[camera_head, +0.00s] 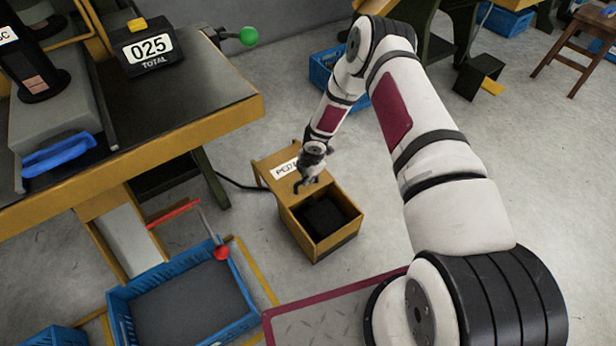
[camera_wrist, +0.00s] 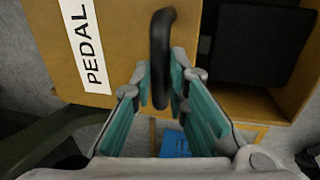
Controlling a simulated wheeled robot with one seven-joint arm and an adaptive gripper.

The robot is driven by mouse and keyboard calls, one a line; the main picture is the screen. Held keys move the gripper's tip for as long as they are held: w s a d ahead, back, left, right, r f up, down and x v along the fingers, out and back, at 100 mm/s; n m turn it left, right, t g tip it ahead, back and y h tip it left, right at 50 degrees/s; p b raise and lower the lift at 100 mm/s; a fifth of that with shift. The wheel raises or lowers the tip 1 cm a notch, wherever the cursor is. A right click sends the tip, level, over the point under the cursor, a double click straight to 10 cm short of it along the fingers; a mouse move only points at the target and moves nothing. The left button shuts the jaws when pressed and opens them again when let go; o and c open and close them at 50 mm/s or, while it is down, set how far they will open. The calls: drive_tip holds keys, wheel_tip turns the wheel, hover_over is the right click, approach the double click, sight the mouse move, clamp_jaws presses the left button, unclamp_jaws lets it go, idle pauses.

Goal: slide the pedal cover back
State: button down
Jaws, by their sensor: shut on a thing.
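The pedal cover (camera_head: 276,172) is a yellow-brown lid with a white label on a box on the floor. It covers the far left part of the box (camera_head: 338,240), and the near part is open with a black pedal (camera_head: 322,214) inside. In the wrist view the cover (camera_wrist: 121,31) shows the label "PEDAL" and a black handle (camera_wrist: 161,30). My gripper (camera_head: 305,184) is at the handle, and in the wrist view its teal-padded fingers (camera_wrist: 160,84) are closed around the handle's lower part. In the wrist view the black pedal (camera_wrist: 256,42) is to the right.
A workbench (camera_head: 215,113) with a "025 TOTAL" counter (camera_head: 148,47) stands to the left. A blue crate (camera_head: 128,322) is on the lower left, beneath a red-ended lever (camera_head: 221,252). A dark cable runs to the box. Bare floor lies around the box's right side.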

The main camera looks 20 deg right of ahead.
drive_tip(key=shift+w+a, duration=0.1)
drive_tip(key=shift+w, duration=0.05)
drive_tip(key=c, duration=1.6)
unclamp_jaws()
drive_tip(key=shift+o, duration=0.2)
wheel_tip(320, 180, up, 12)
drive_tip(key=s, duration=0.2)
drive_tip(key=shift+s+d, duration=0.15)
drive_tip(key=shift+d, duration=0.25)
drive_tip(key=shift+f, duration=0.1)
